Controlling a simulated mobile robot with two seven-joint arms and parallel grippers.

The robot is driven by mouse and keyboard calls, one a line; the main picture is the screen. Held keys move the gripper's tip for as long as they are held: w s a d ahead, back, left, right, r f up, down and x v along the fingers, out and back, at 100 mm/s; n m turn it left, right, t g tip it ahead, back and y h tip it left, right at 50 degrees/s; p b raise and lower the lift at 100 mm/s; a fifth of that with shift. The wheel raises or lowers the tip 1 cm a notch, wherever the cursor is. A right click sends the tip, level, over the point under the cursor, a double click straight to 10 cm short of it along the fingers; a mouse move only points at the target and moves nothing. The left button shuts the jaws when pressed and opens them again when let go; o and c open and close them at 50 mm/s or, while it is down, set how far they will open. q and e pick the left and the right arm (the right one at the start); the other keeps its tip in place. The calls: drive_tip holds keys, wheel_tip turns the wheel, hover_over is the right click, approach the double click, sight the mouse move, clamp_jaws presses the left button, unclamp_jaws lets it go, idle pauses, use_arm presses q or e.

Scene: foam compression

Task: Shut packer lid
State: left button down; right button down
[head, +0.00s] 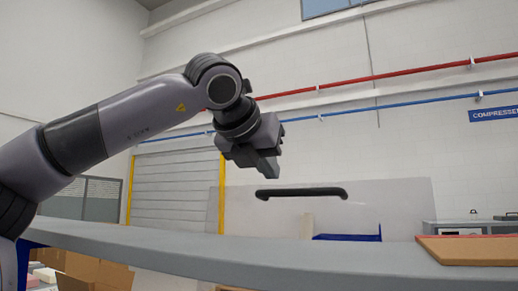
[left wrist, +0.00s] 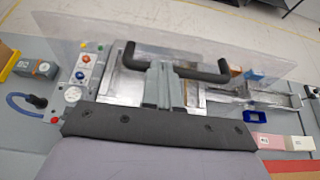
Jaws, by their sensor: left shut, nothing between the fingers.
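The packer lid (head: 395,205) is a clear sheet that stands raised behind the grey bench edge in the head view. Its black bar handle (head: 302,193) runs level across it. My left gripper (head: 268,172) is shut and empty, pointing down just above the handle's left end in that view. In the left wrist view the shut fingers (left wrist: 161,88) lie in front of the middle of the handle (left wrist: 175,68), with the clear lid (left wrist: 105,50) spread behind. I cannot tell whether they touch the handle. My right gripper is in neither view.
A grey bench edge (head: 230,247) crosses the head view, with a wooden board (head: 470,250) at right. Cardboard boxes (head: 95,270) stand below left. The wrist view shows coloured buttons (left wrist: 84,60), a metal slide (left wrist: 275,100) and a blue frame (left wrist: 256,117) around the packer.

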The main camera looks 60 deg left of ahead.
sight(280, 191)
use_arm(q)
drive_tip(key=x, duration=0.3)
drive_tip(key=p+x, duration=0.1)
drive_tip(key=x, duration=0.1)
drive_tip(key=shift+w+a+r, duration=0.15)
drive_tip(key=shift+w+r, duration=0.15)
drive_tip(key=shift+w, duration=0.1)
drive_tip(key=shift+w+a+f, duration=0.2)
drive_tip(key=shift+w+a, duration=0.05)
drive_tip(key=shift+w, duration=0.1)
